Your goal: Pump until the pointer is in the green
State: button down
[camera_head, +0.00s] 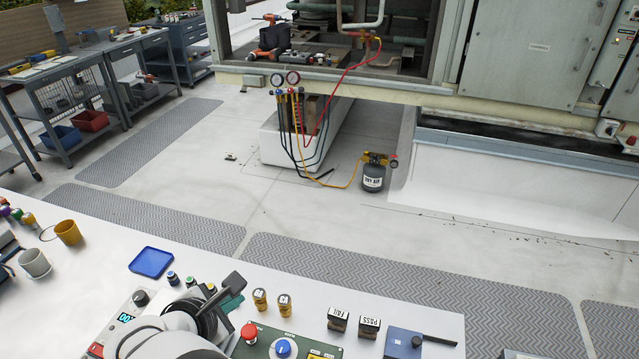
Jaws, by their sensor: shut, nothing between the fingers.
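My gripper (236,281) is dark and shut, with nothing in it, over the white bench at the lower middle-left; my white arm hides part of the bench below it. A blue box (402,343) with a long black bar, like a lever, pointing right stands at the bench's lower right, well to the right of my gripper. I cannot tell for sure that it is the pump. Two round gauges (276,80) (293,78) with hoses hang under the cooler's edge at the back. Their pointers and any green band are too small to read.
A panel with a red button (249,332) and blue knob (283,348) lies right of my arm. Two brass cylinders (260,299), blocks marked FAIL (338,319) and PASS (369,326), and a blue tray (151,262) stand on the white bench (90,285). Mugs stand at left.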

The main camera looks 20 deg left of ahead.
aim_at(247, 332)
jog(key=shift+f, duration=4.4)
jog(key=shift+f, duration=0.1)
jog(key=shift+f, duration=0.3)
jog(key=shift+f, duration=1.2)
jog(key=shift+r, duration=1.6)
jog(key=shift+r, duration=2.55)
